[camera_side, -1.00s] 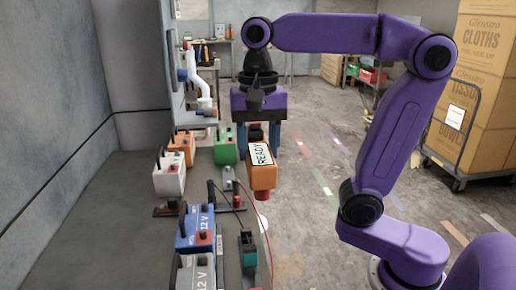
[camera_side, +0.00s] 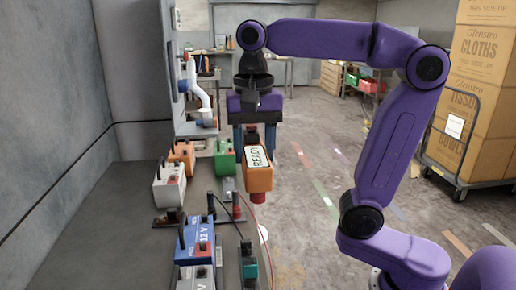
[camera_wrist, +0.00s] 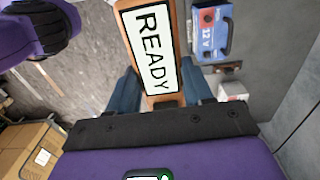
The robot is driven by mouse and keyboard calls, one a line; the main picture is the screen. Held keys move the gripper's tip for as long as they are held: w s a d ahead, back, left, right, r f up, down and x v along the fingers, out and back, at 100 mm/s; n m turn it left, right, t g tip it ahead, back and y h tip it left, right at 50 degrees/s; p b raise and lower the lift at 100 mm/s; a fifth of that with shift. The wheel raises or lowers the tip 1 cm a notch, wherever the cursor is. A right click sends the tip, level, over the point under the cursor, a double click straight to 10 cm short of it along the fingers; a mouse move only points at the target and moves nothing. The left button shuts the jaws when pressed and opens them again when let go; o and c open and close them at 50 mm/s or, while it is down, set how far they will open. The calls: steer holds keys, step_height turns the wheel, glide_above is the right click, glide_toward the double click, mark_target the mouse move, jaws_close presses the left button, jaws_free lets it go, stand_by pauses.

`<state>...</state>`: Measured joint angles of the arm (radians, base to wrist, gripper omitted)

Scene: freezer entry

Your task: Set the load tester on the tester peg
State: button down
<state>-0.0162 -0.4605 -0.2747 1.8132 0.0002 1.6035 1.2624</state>
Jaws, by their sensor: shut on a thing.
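The load tester (camera_side: 258,180) is an orange box with a white READY label on its face and a red part at its lower end. It also shows in the wrist view (camera_wrist: 152,50), label towards the camera. My gripper (camera_side: 258,138) is shut on its upper end, one blue finger on each side. The tester hangs roughly upright above the right edge of the table, apart from the things below. A red upright piece (camera_side: 237,208) stands beside a black one on the table, left of and below the tester. I cannot tell which piece is the tester peg.
Blue 12 V battery (camera_side: 197,240), white battery (camera_side: 168,188), orange battery (camera_side: 182,153) and green battery (camera_side: 226,158) stand on the grey table (camera_side: 110,235). A teal clamp (camera_side: 249,268) and thin cables lie near its right edge. The floor (camera_side: 310,225) to the right is open.

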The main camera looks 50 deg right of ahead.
steer(key=w+d+f, duration=0.3)
steer(key=w+d, duration=0.1)
steer(key=w, duration=0.6)
steer(key=w+d+f, duration=0.3)
steer(key=w+d, duration=0.1)
steer(key=w, duration=0.6)
steer(key=w+d+f, duration=1)
steer(key=d+f, duration=0.2)
steer(key=d, duration=0.3)
steer(key=shift+w+d+f, duration=0.35)
steer(key=shift+w+d, duration=0.05)
steer(key=shift+f, duration=2)
steer(key=shift+f, duration=1.45)
